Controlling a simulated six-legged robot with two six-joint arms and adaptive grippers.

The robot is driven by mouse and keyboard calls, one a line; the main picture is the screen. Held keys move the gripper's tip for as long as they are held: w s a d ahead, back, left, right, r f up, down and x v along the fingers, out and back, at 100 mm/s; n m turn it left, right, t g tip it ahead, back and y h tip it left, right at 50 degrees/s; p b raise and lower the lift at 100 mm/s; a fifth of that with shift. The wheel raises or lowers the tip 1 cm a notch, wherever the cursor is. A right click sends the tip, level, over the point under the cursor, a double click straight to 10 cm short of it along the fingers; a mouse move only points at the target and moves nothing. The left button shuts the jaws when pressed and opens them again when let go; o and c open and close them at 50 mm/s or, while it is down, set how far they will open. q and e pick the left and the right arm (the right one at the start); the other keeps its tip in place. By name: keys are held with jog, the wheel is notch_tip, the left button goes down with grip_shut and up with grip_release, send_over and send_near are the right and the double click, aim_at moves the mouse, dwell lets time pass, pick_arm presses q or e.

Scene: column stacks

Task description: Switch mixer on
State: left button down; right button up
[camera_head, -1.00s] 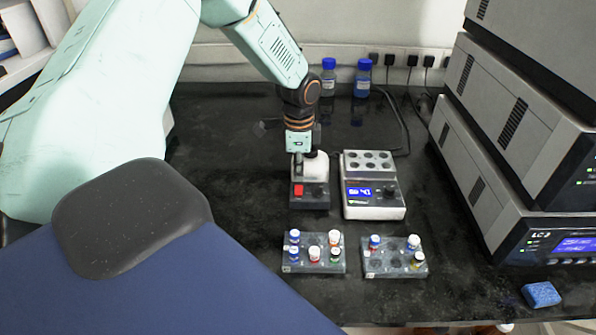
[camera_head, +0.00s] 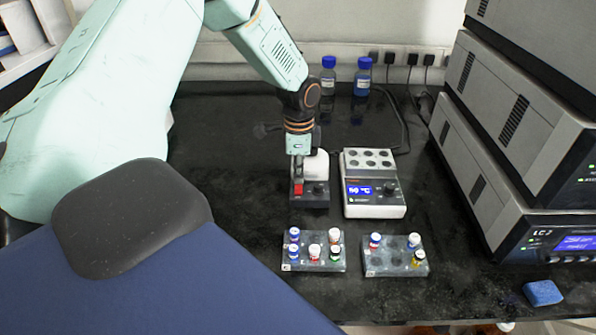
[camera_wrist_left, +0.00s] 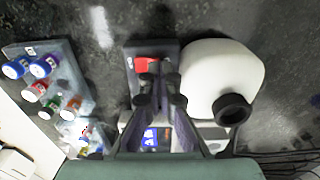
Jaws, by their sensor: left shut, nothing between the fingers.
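The mixer has a dark base (camera_head: 317,200) and a white upper body (camera_head: 318,165) in the head view. A red switch (camera_head: 298,189) sits on the left front of its base. My left gripper (camera_head: 298,178) points down right at the red switch, shut and empty. In the left wrist view, the fingertips (camera_wrist_left: 160,82) are beside the red switch (camera_wrist_left: 152,63) with the white mixer body (camera_wrist_left: 222,75) to their right. I cannot tell whether they touch the switch or which way it is set. My right gripper is not in view.
A block heater (camera_head: 374,210) with a lit blue display stands right of the mixer. Two vial racks, left (camera_head: 314,266) and right (camera_head: 396,270), stand in front. Blue-capped bottles stand behind. Stacked instruments (camera_head: 508,135) fill the right side. Bench left of the mixer is clear.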

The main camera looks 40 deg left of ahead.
pick_arm(q)
jog(key=shift+f, duration=0.5)
jog(key=shift+r, duration=0.1)
jog(key=shift+r+p, duration=2.5)
